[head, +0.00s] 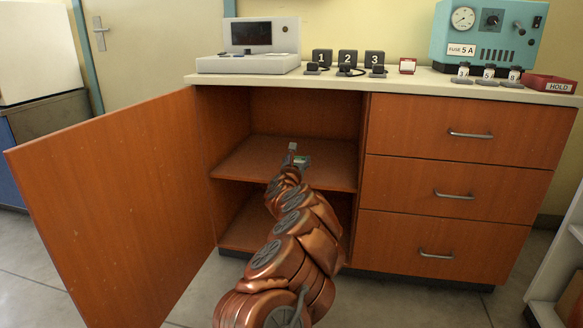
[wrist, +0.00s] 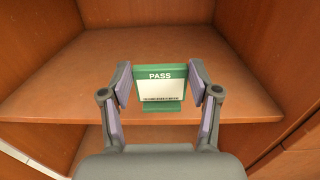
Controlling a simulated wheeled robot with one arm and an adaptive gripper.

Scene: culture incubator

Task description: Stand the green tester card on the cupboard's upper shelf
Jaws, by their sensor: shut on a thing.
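The green tester card (wrist: 161,72) has a white panel and the word PASS, with a green foot below. It is upright between the fingers of my gripper (wrist: 160,84), which is shut on its two sides. In the head view, the card (head: 303,160) shows small and partly hidden by my gripper (head: 293,156), at the cupboard's opening. The cupboard's upper shelf (head: 245,157) is bare. In the wrist view, the card appears over the front part of the shelf (wrist: 245,92); I cannot tell if its foot touches the wood.
The cupboard door (head: 115,205) stands wide open at the left. A drawer unit (head: 455,170) closes off the right side. The counter (head: 400,80) above carries a screen device, numbered blocks, a teal fuse box and a red HOLD tray. The shelf behind the card is free.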

